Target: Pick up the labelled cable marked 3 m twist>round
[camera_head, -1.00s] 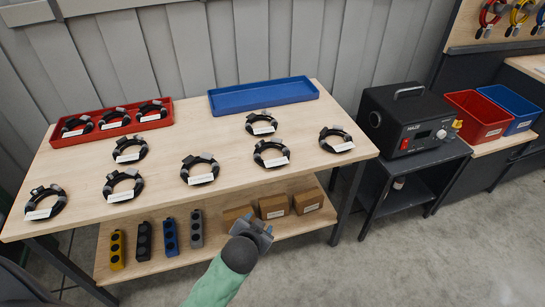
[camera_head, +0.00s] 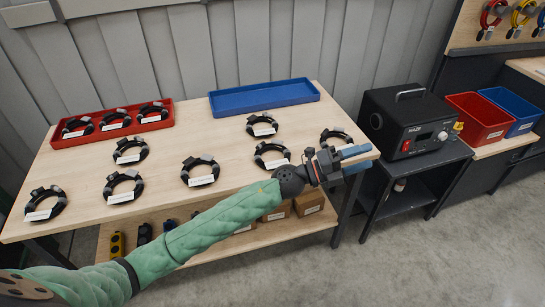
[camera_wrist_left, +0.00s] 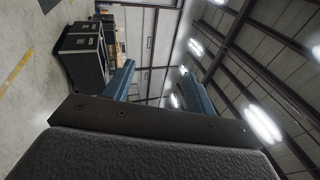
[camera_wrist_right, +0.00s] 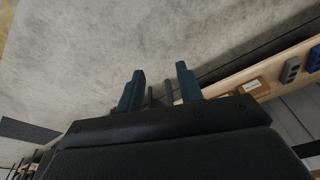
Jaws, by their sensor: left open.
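Several coiled black cables with white labels lie on the wooden table (camera_head: 230,150), among them a front-left coil (camera_head: 45,203), a middle coil (camera_head: 200,171), a back coil (camera_head: 261,125) and a right coil (camera_head: 334,134). The label print is too small to read, so I cannot tell which is marked 3 m twist>round. My left gripper (camera_head: 358,159) is open and empty at the table's right front corner, just in front of the right coil, partly hiding it. Its fingers show apart in the left wrist view (camera_wrist_left: 158,72). My right gripper (camera_wrist_right: 160,76) is open and empty above the floor.
A red tray (camera_head: 110,137) with three more coils stands at the back left. An empty blue tray (camera_head: 264,97) stands at the back. Power strips and cardboard boxes (camera_head: 308,201) lie on the lower shelf. A black machine (camera_head: 408,120) stands right of the table.

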